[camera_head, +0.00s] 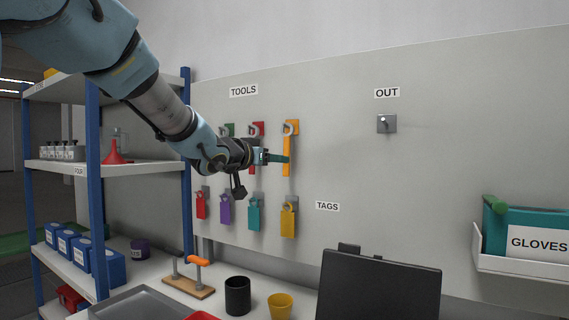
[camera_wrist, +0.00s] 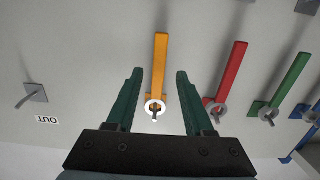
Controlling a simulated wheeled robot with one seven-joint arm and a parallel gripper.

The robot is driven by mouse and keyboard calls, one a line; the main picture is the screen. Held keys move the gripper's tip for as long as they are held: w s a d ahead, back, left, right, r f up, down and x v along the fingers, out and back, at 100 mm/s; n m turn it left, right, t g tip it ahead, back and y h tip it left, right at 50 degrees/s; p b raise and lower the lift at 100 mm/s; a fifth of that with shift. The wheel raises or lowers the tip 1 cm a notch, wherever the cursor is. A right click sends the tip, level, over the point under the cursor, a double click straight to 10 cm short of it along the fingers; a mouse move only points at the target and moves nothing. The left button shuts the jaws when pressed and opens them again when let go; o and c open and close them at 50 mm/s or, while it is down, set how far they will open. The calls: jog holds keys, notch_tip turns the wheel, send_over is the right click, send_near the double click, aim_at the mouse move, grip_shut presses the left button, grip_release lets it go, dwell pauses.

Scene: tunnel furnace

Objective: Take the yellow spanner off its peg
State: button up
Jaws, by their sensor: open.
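The yellow spanner (camera_head: 287,168) hangs upright on its peg under the TOOLS label on the grey wall board. In the wrist view the yellow spanner (camera_wrist: 160,58) is a long flat bar with a pale ring end around the peg. My gripper (camera_head: 287,159) is at the wall, level with the spanner's handle. In the wrist view my gripper (camera_wrist: 158,74) is open, with one green finger on each side of the spanner. A gap shows between each finger and the handle. How deep the fingers reach is hard to tell.
A red spanner (camera_wrist: 230,75) and a green spanner (camera_wrist: 289,82) hang close beside the yellow one. An empty OUT peg (camera_head: 386,123) is to the right. Tags, including a yellow tag (camera_head: 288,221), hang below. A dark monitor (camera_head: 380,285) stands on the bench.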

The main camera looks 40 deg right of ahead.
jog(key=shift+p+x, duration=0.4)
jog(key=shift+x, duration=1.85)
jog(key=shift+c, duration=0.7)
jog(key=c, duration=0.7)
jog(key=shift+r, duration=0.2)
jog(key=f+p+v, duration=0.1)
jog(key=v, duration=0.9)
jog(key=shift+a+r, duration=0.3)
jog(key=shift+r, duration=0.15)
jog(key=shift+s, duration=0.1)
